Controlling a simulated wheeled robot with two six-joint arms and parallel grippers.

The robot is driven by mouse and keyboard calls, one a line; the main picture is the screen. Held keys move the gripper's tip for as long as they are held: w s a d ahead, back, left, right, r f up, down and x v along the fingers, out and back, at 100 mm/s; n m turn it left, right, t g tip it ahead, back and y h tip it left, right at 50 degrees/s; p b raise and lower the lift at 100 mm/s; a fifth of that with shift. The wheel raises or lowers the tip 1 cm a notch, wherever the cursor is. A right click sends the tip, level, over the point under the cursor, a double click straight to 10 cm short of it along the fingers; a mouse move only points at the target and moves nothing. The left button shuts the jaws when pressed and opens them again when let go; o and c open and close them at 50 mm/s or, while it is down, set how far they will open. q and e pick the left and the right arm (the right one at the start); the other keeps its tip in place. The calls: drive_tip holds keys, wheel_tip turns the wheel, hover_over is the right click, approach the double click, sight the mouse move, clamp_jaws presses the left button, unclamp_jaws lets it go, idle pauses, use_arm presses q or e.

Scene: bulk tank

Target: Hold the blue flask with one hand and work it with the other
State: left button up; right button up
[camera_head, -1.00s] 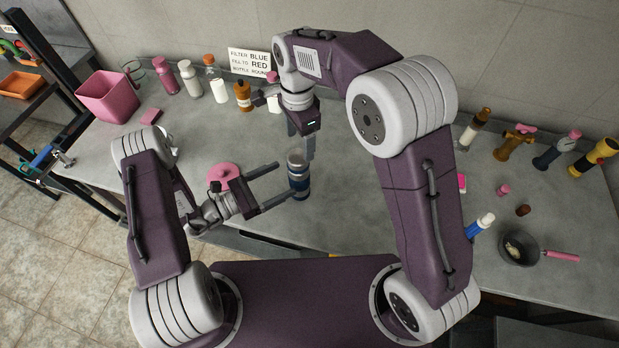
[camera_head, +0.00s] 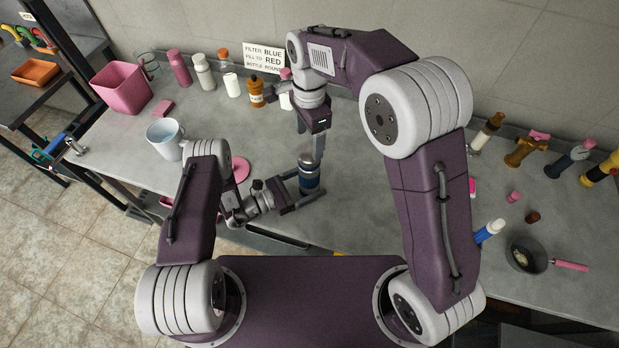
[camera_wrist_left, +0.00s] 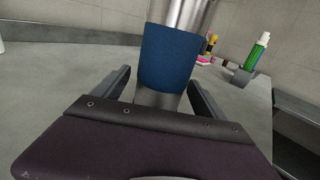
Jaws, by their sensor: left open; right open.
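The blue flask (camera_head: 309,180) stands upright on the counter, with a blue body and a greyish top. In the left wrist view the blue flask (camera_wrist_left: 168,58) is between my left gripper's fingers, which are apart from each other. My left gripper (camera_head: 304,192) is open, with its fingers to either side of the flask low down; I cannot tell whether they touch it. My right gripper (camera_head: 318,150) is open and points down just above the flask's top. Its fingers overlap in the head view, and part of the flask's top is hidden behind them.
A white mug (camera_head: 164,140) and a pink dish (camera_head: 240,170) stand left of my left gripper. A pink bin (camera_head: 122,89), several bottles and a sign (camera_head: 263,58) line the back. A black pan (camera_head: 526,257) and a blue-white tube (camera_head: 489,232) are at the right.

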sight(309, 153)
use_arm(q)
drive_tip(key=shift+c, duration=1.2)
use_arm(e)
drive_tip(key=shift+a, duration=0.1)
use_arm(q)
clamp_jaws()
use_arm(e)
drive_tip(key=m, duration=0.4)
drive_tip(key=shift+m, duration=0.3)
wheel_tip(309, 153, down, 8)
drive_tip(key=c, duration=1.4)
drive_tip(key=n, duration=0.3)
drive_tip(key=shift+c, duration=0.2)
drive_tip(key=n, duration=0.9)
drive_tip(key=shift+n, duration=0.4)
drive_tip(key=n, duration=0.6)
drive_tip(key=shift+r, duration=0.1)
drive_tip(key=n, duration=0.3)
drive_tip(key=shift+n, duration=0.3)
drive_tip(key=n, duration=1.3)
drive_tip(key=shift+n, duration=0.4)
